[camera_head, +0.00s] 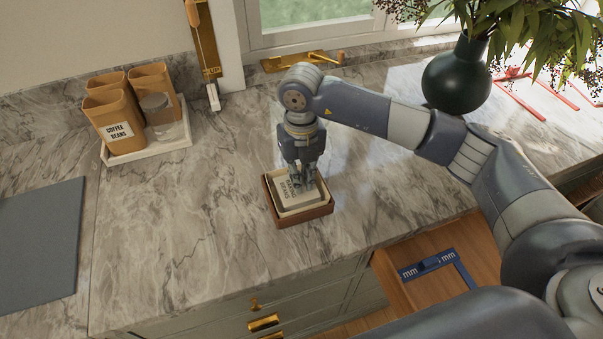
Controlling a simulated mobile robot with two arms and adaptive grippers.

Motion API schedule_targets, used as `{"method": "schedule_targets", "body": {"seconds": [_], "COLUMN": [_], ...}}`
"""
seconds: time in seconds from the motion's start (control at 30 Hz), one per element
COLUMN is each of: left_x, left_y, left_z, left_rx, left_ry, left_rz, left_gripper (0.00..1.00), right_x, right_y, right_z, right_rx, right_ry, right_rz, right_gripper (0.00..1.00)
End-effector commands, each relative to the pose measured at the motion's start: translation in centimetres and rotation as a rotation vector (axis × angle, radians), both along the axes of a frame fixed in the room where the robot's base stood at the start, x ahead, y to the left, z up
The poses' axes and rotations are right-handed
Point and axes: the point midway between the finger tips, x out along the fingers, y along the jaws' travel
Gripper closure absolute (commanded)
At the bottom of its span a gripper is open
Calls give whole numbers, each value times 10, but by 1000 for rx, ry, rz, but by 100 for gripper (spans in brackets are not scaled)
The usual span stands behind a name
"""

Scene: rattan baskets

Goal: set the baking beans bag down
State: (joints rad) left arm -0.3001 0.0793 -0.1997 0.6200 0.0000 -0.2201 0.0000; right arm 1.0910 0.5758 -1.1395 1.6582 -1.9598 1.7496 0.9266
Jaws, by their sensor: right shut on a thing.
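The baking beans bag (296,201) is a pale cream bag with dark lettering. It lies in a small brown basket (305,217) on the marble counter, with its printed side facing up. My right gripper (304,180) points straight down over the bag and is shut on it at its upper part. The fingers hide some of the lettering. I cannot tell whether the bag rests fully on the basket's bottom. My left gripper is not in view.
A white tray (150,151) with orange canisters, one labelled coffee beans (113,128), and a glass jar (160,115) stands at the back left. A dark board (38,245) lies at left. A dark vase (456,78) stands behind my arm. The counter around the basket is clear.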

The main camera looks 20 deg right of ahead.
Motion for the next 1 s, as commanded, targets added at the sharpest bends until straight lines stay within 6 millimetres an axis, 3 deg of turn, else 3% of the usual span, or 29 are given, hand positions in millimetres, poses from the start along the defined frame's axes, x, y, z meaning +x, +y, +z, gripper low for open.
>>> {"method": "schedule_targets", "body": {"seconds": [0.37, 0.4, 0.47, 0.5, 0.83, 1.0], "left_x": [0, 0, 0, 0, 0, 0], "left_y": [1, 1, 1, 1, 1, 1], "left_z": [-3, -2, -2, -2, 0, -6], "left_rx": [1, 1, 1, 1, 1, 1], "left_ry": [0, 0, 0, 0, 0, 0], "left_rz": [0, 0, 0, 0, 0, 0], "left_gripper": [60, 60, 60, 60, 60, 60], "right_x": [0, 0, 0, 0, 0, 2], "right_y": [0, 0, 0, 0, 0, 0], "right_z": [-7, -7, -6, -6, -5, 9], "right_rx": [1, 0, 0, 0, 0, 1], "right_ry": [-2, -1, -1, -1, -1, -7], "right_rz": [1, 1, 1, 1, 1, 1], "right_gripper": [100, 86, 72, 70, 70, 70]}}
